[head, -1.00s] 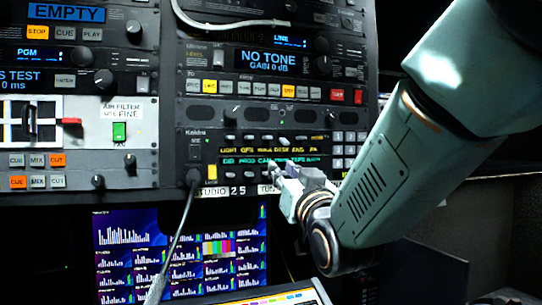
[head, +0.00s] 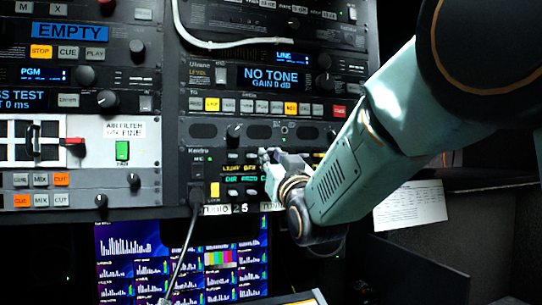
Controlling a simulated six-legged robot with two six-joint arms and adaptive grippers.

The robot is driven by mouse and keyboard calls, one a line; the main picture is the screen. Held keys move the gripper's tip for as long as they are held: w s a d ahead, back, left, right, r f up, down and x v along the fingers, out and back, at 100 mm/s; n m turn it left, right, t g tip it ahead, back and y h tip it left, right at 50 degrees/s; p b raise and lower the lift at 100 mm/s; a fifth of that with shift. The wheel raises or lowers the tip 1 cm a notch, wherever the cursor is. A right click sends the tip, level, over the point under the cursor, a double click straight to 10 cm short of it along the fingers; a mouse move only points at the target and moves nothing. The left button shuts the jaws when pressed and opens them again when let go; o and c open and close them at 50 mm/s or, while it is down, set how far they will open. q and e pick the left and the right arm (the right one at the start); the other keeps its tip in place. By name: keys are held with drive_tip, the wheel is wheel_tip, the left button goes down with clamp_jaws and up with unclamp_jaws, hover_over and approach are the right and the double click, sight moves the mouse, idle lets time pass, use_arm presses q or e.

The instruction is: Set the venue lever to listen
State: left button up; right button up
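The intercom panel (head: 198,170) is in the lower part of the right rack, with rows of small keys and levers under lit green and yellow labels. I cannot make out which lever is the venue lever, or its position; my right gripper and arm cover much of the panel's middle and right. My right gripper (head: 267,160) is in front of this panel, its fingertips at the label rows. Whether it touches a lever is unclear, and its finger gap cannot be made out. My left gripper is not in view.
A cable (head: 183,240) hangs from the panel's left side. A monitor (head: 130,255) with audio bars is below. A paper sheet (head: 410,207) hangs at right.

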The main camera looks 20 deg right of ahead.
drive_tip(key=shift+w+d+f, duration=0.15)
drive_tip(key=shift+w+d, duration=0.05)
drive_tip(key=shift+c, duration=0.5)
drive_tip(key=shift+s+a+r, duration=0.25)
drive_tip(key=shift+s+a, duration=0.05)
drive_tip(key=shift+s, duration=0.15)
clamp_jaws()
drive_tip(key=shift+d, duration=0.15)
drive_tip(key=shift+r, duration=0.2)
drive_tip(key=r+g+p, duration=0.1)
drive_tip(key=g+p, duration=0.1)
drive_tip(key=p, duration=0.2)
drive_tip(key=shift+r, duration=0.15)
drive_tip(key=shift+g, duration=0.3)
drive_tip(key=shift+w+r+g, duration=0.15)
drive_tip(key=shift+r+g, duration=0.15)
drive_tip(key=shift+g, duration=0.7)
